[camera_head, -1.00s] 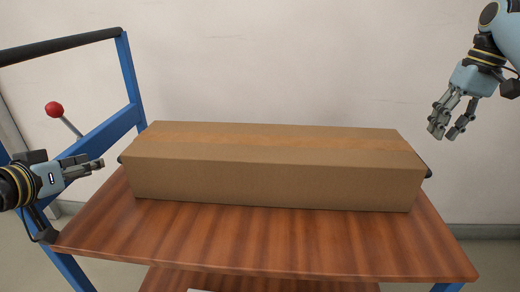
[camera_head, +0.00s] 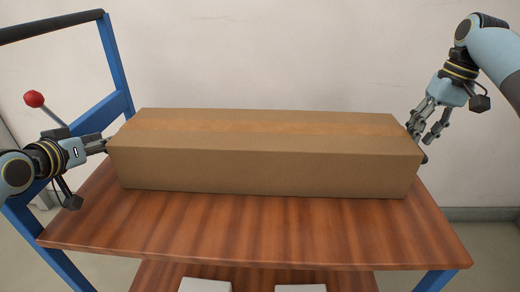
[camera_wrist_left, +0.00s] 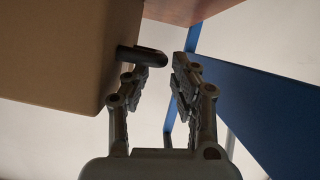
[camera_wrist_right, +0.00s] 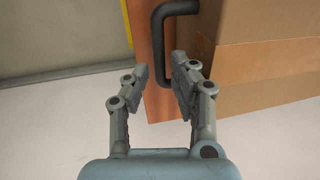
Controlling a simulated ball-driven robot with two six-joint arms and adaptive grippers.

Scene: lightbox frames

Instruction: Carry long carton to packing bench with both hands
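The long brown carton (camera_head: 262,165) lies flat across the wooden top of a cart. It has a dark handle at each end. My left gripper (camera_head: 103,143) is at the carton's left end. In the left wrist view its open fingers (camera_wrist_left: 157,80) are close to the left handle (camera_wrist_left: 142,56), which shows just ahead of the near finger. My right gripper (camera_head: 428,130) is at the carton's upper right end. In the right wrist view its open fingers (camera_wrist_right: 160,75) are just short of the right handle (camera_wrist_right: 168,50).
The cart's striped wooden top (camera_head: 250,232) is clear in front of the carton. A blue frame (camera_head: 116,62) with a black bar rises at the left, near a red knob (camera_head: 34,99). White items (camera_head: 205,286) lie on the lower shelf. A pale wall stands behind. No packing bench shows.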

